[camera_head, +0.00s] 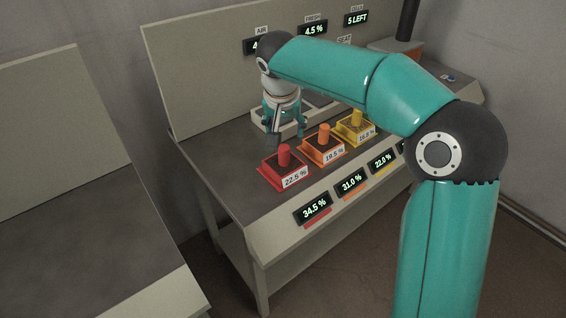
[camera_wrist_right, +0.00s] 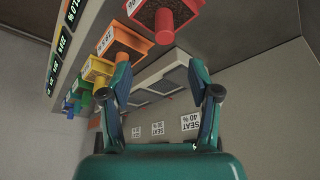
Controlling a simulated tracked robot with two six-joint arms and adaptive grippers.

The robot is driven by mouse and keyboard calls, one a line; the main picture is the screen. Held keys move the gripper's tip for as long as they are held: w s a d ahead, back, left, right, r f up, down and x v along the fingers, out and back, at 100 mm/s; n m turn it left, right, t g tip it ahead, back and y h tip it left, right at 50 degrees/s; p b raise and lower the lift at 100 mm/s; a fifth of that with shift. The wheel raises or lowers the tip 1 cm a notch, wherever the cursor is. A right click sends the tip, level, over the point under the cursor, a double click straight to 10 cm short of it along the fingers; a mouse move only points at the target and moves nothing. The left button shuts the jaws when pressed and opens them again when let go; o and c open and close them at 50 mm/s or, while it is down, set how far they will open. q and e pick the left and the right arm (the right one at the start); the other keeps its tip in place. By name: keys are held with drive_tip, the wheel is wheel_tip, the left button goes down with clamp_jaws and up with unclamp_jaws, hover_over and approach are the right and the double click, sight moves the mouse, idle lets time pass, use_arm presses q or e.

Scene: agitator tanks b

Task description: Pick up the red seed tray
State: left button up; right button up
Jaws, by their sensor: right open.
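The red seed tray (camera_head: 284,164) sits on the bench at the left end of a row of trays. It has an upright red handle in its middle and a 22.5 % label on its front. My right gripper (camera_head: 288,136) is open and empty, hanging above the bench just behind the red tray, apart from it. In the right wrist view the red tray (camera_wrist_right: 165,14) shows at the top edge, partly cut off, beyond the open fingers (camera_wrist_right: 158,82). My left gripper is not in view.
An orange tray (camera_head: 323,144) and a yellow tray (camera_head: 355,127) stand to the right of the red one. A pale frame with seats (camera_head: 262,122) lies behind them. Displays such as the 34.5 % one (camera_head: 314,208) line the front. Another bench (camera_head: 70,240) stands at left.

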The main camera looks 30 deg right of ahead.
sight(284, 149)
drive_tip(key=x, duration=0.5)
drive_tip(key=a+x, duration=0.1)
drive_tip(key=x, duration=0.2)
drive_tip(key=shift+w+d+f, duration=0.15)
drive_tip(key=shift+w+f, duration=0.1)
drive_tip(key=shift+w, duration=0.1)
drive_tip(key=shift+p+x, duration=0.7)
drive_tip(key=shift+x, duration=1.95)
drive_tip(key=shift+s, duration=0.15)
clamp_jaws()
